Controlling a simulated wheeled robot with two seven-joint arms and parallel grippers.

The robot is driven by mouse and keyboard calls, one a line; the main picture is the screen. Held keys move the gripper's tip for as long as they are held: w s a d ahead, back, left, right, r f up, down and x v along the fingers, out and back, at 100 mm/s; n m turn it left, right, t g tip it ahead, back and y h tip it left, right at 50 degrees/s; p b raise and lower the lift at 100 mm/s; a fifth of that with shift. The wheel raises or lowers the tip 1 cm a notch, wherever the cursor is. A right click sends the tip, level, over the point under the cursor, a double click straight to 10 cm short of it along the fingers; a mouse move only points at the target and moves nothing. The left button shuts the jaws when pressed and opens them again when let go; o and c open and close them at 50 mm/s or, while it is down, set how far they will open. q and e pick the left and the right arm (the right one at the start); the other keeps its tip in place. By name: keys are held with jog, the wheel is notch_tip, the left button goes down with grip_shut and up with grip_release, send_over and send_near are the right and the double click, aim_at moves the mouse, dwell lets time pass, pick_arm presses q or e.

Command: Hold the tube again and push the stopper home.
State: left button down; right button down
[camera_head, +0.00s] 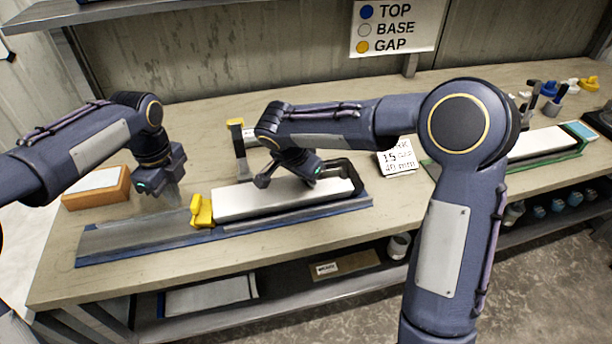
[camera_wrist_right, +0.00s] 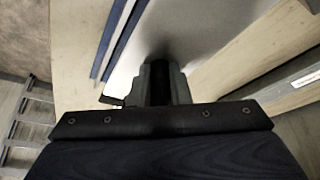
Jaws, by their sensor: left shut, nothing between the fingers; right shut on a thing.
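The white tube (camera_head: 245,203) lies lengthwise in a long grey tray with blue edges (camera_head: 130,240). A yellow stopper (camera_head: 201,211) is at the tube's left end; I cannot tell how deep it sits. My right gripper (camera_head: 312,183) is over the right half of the tube and shut on it. In the right wrist view, the fingers (camera_wrist_right: 158,85) reach down to the pale tube (camera_wrist_right: 190,35), and the grip itself is mostly hidden. My left gripper (camera_head: 172,195) is shut and empty, pointing down above the tray, left of the stopper and apart from it.
An orange box (camera_head: 98,188) lies left of my left gripper. A stand with a yellow top (camera_head: 238,145) rises behind the tube. A note card (camera_head: 397,158) and a second tray with a white tube (camera_head: 540,143) are to the right. The tray's left end is bare.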

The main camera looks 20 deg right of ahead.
jog(key=shift+r, duration=0.1)
pick_arm(q)
jog(key=shift+r, duration=0.25)
pick_arm(e)
jog(key=c, duration=1.3)
grip_release()
jog(key=v, duration=1.2)
jog(key=shift+s, duration=0.1)
